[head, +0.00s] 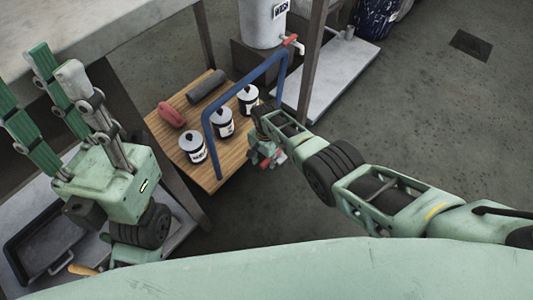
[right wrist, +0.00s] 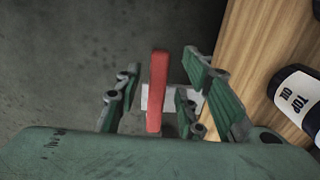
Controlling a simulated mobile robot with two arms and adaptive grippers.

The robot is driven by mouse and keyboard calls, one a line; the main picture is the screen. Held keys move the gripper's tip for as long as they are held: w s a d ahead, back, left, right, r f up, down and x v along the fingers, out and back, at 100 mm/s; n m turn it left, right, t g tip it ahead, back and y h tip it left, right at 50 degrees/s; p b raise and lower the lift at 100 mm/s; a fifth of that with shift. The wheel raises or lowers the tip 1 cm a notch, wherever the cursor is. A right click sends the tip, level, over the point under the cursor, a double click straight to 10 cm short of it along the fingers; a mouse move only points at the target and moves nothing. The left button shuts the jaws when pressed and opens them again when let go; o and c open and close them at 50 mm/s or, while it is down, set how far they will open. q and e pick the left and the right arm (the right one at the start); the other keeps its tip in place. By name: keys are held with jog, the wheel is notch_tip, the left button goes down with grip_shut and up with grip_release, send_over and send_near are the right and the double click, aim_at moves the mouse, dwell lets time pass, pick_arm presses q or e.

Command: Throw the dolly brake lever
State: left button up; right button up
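The dolly has a wooden deck (head: 166,128) and a blue push handle (head: 243,88). Its red brake lever (right wrist: 157,92) stands upright in the right wrist view, in front of a pale plate (right wrist: 183,102). My right gripper (right wrist: 158,90) is open, with fingers on both sides of the lever and gaps visible on each side. In the head view my right gripper (head: 268,158) is beside the deck's right edge, with a bit of red at its fingers. My left gripper (head: 48,88) is open and empty, raised at the left, away from the dolly.
Several white-topped dark cans (head: 222,124), a red object (head: 171,113) and a dark roll (head: 207,87) sit on the deck. A white tank (head: 263,25) with a red-handled tap stands behind. Benches flank the left.

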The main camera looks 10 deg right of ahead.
jog(key=shift+r, duration=0.1)
notch_tip(320, 180, up, 12)
dwell(0.6)
dwell(0.5)
